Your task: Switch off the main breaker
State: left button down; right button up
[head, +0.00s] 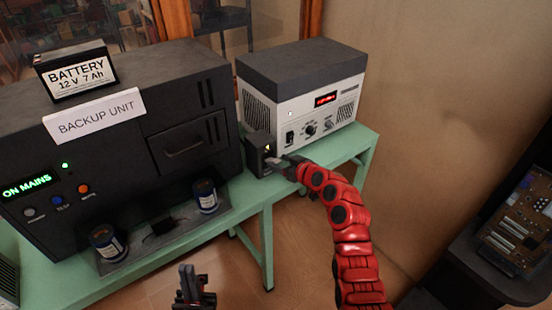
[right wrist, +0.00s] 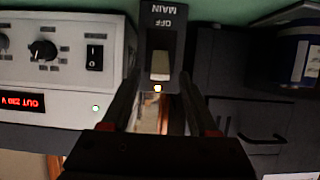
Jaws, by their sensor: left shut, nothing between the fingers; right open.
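The main breaker (head: 258,141) is a small dark box on the green bench, between the black backup unit and the white power supply. In the right wrist view, which is upside down, its face (right wrist: 161,35) reads MAIN and OFF. My left gripper (head: 190,282) is shut and empty, low in front of the bench.
The backup unit (head: 120,135) reads ON MAINS, with a battery (head: 76,73) on top. Two canisters stand before it, one (head: 205,196) near the breaker. The power supply (head: 300,95) has a lit red display. A circuit board (head: 520,225) lies at right.

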jog(key=shift+x, duration=1.3)
jog(key=shift+c, duration=0.2)
grip_shut()
dwell(0.4)
